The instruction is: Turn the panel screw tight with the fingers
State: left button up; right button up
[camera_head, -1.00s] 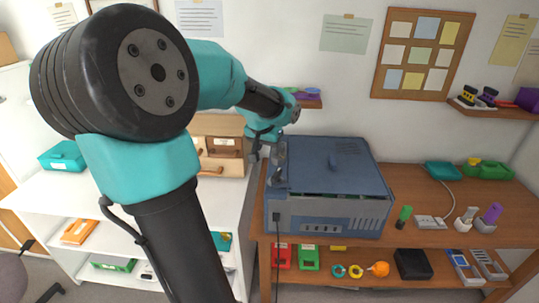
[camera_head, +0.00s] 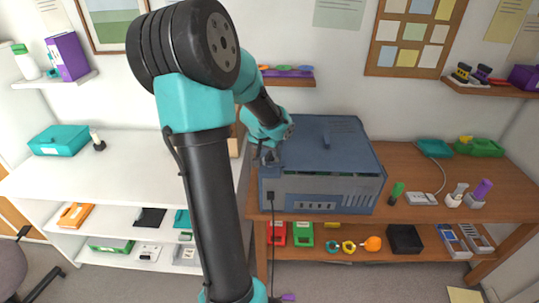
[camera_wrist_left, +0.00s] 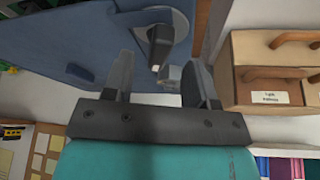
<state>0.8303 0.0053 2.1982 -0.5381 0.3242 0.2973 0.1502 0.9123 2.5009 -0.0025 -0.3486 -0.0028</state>
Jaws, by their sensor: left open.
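The blue metal case (camera_head: 320,150) stands on the wooden bench, with its lid on top and a slotted front. My left gripper (camera_head: 268,158) is at the case's left front upper corner. In the left wrist view, its two grey fingers (camera_wrist_left: 160,80) are spread apart beside the blue panel (camera_wrist_left: 60,45). A small grey block (camera_wrist_left: 169,76) shows between them, and a dark part with a pale tip (camera_wrist_left: 160,45) stands out from a round grey disc. I cannot tell which of these is the panel screw, or whether the fingers touch it. My right gripper is out of view.
A black cable (camera_head: 272,225) hangs from the case front. A green-handled tool (camera_head: 396,193) and a grey socket box (camera_head: 422,199) stand right of the case. A wooden drawer unit (camera_wrist_left: 265,70) is close to the gripper in the wrist view. The white counter (camera_head: 130,180) is mostly clear.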

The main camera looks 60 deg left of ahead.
aim_at(269, 154)
pick_arm(q)
jog(key=shift+x, duration=2)
grip_shut()
